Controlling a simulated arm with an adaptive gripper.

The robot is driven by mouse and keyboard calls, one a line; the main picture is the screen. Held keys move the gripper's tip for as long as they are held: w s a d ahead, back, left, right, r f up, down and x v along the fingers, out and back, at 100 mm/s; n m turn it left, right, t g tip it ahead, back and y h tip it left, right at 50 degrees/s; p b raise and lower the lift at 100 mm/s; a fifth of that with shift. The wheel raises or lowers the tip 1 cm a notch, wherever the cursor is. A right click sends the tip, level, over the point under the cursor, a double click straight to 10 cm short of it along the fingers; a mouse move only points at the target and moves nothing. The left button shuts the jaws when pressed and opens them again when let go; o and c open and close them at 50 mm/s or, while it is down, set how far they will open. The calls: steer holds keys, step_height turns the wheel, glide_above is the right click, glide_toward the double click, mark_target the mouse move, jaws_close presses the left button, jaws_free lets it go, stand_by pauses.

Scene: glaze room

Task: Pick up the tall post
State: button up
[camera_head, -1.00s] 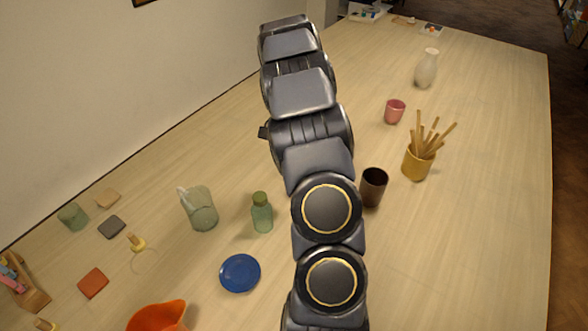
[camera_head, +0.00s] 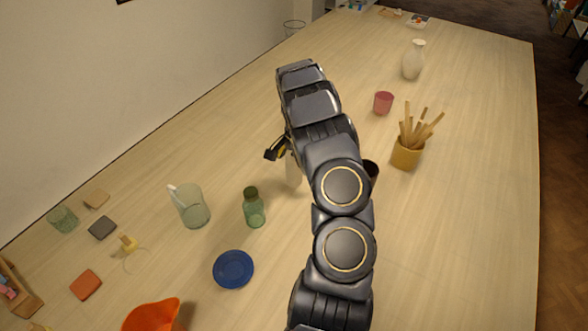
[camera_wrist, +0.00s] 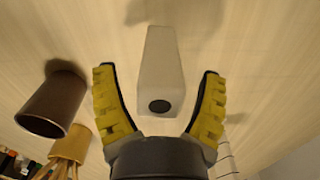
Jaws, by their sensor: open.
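The tall post is a pale, square-sided block (camera_wrist: 160,65) in the wrist view, with a dark round spot on the end facing the camera. In the head view, part of the post (camera_head: 292,171) shows left of my arm, which hides the rest. My gripper (camera_wrist: 157,72) is open, with one yellow-padded finger on each side of the post in the wrist picture. A gap shows between each finger and the post. I cannot tell how far the fingers reach along it. In the head view only one finger shows clearly, beside the post's top.
A dark cup (camera_wrist: 52,105) and a yellow pot of sticks (camera_head: 407,155) stand right of my arm in the head view. A green bottle (camera_head: 254,210), a glass jar (camera_head: 192,208) and a blue plate (camera_head: 233,269) are to its left. The far table is mostly clear.

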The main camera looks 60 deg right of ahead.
steer(key=c, duration=1.2)
